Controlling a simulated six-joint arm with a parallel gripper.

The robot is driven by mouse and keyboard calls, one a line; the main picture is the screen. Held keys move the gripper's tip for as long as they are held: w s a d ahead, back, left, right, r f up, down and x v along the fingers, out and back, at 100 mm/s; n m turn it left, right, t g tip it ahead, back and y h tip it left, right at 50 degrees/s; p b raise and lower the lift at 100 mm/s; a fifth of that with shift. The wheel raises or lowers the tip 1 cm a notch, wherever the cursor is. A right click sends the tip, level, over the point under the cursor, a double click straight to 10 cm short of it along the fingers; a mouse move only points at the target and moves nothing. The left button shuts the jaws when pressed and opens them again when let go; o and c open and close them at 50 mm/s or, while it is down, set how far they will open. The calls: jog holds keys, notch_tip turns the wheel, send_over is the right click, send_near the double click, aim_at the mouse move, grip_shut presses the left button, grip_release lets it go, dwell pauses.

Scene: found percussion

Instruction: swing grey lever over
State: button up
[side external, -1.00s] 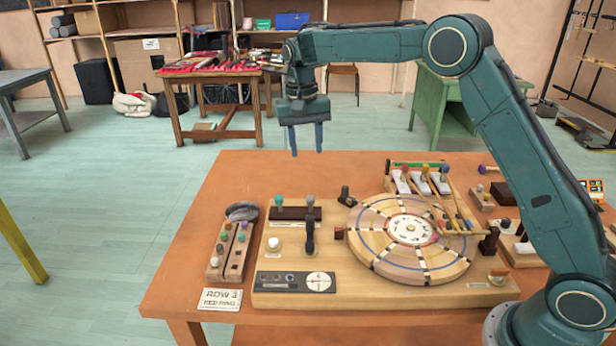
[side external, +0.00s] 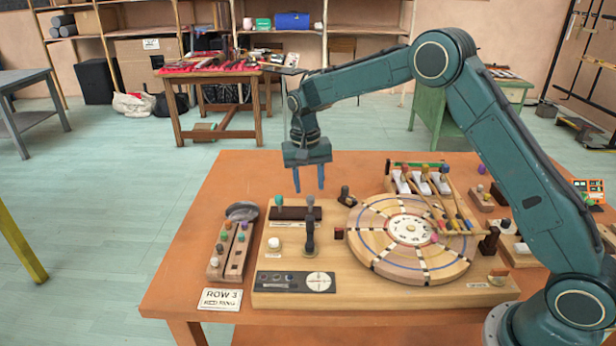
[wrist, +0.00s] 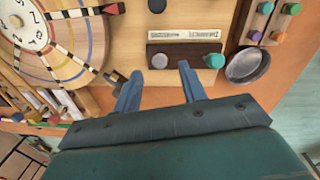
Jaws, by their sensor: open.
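The grey lever is a short peg with a grey knob (side external: 310,201) at the right end of a dark brown block (side external: 292,213); a teal-knobbed peg (side external: 278,200) stands at the block's left end. My gripper (side external: 309,188) is open and empty, pointing down, and appears just above the grey knob. In the wrist view the grey knob (wrist: 160,61) shows just beyond and between the spread fingertips, with the teal knob (wrist: 214,60) to the right. I cannot tell the exact height gap.
A black upright handle (side external: 310,237) stands close in front of the block. A round segmented wooden disc (side external: 380,260) lies to the right, and a small black fitting (side external: 346,195) behind right. Knobbed wooden strips (side external: 216,262) and a grey dish (side external: 242,210) are left.

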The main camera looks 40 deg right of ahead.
aim_at(310, 197)
jog(key=shift+d+f, duration=0.1)
jog(key=shift+f, duration=1.65)
grip_shut()
